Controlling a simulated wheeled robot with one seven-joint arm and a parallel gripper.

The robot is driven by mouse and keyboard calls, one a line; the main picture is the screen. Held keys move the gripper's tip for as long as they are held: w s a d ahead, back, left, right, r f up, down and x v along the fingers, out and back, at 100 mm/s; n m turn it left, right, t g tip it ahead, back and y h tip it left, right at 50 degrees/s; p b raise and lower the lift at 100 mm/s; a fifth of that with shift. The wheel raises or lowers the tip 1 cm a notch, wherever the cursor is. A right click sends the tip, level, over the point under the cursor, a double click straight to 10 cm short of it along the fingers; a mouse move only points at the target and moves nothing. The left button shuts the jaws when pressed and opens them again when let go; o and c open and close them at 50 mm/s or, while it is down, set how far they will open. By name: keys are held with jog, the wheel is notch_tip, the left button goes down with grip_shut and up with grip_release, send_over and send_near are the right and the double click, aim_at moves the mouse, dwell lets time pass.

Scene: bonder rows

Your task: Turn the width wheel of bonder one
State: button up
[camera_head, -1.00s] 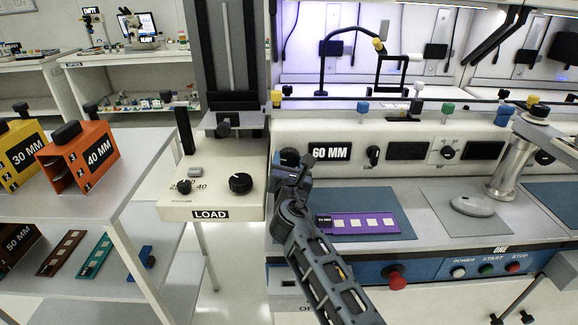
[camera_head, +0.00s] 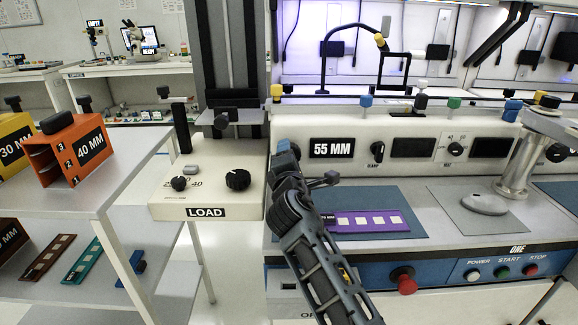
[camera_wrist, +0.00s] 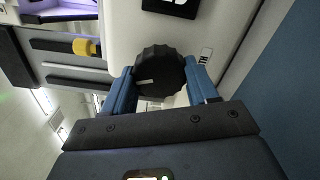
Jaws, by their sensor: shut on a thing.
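In the wrist view, a dark ribbed wheel (camera_wrist: 160,70) with a pale mark sits on the cream front of bonder one. My gripper (camera_wrist: 163,82) is shut on this wheel, one blue finger on each side of it. In the head view, my gripper (camera_head: 284,150) is at the left end of bonder one's cream panel (camera_head: 345,125), and it hides the wheel. The width display (camera_head: 332,148) just right of my gripper reads 55 MM. The label ONE (camera_head: 517,248) is on the machine's front edge.
A purple strip (camera_head: 368,221) lies on the blue mat by my arm. The LOAD unit (camera_head: 205,205) stands close to the left. An orange 40 MM magazine (camera_head: 75,150) is on the shelf further left. A red knob (camera_head: 403,280) sticks out of the front below.

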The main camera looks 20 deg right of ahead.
jog(key=m+b, duration=0.4)
jog(key=m, duration=0.2)
jog(key=shift+f+m+b, duration=0.1)
jog(key=shift+m+b, duration=0.2)
jog(key=shift+b, duration=0.1)
jog(key=shift+r+m+b, duration=0.2)
jog(key=shift+m+b, duration=1)
jog(key=shift+m, duration=0.5)
jog(key=o, duration=1.1)
jog(key=shift+c, duration=0.2)
jog(key=shift+s, duration=0.1)
jog(key=v, duration=0.7)
jog(key=shift+s+a, duration=0.1)
jog(key=shift+s, duration=0.15)
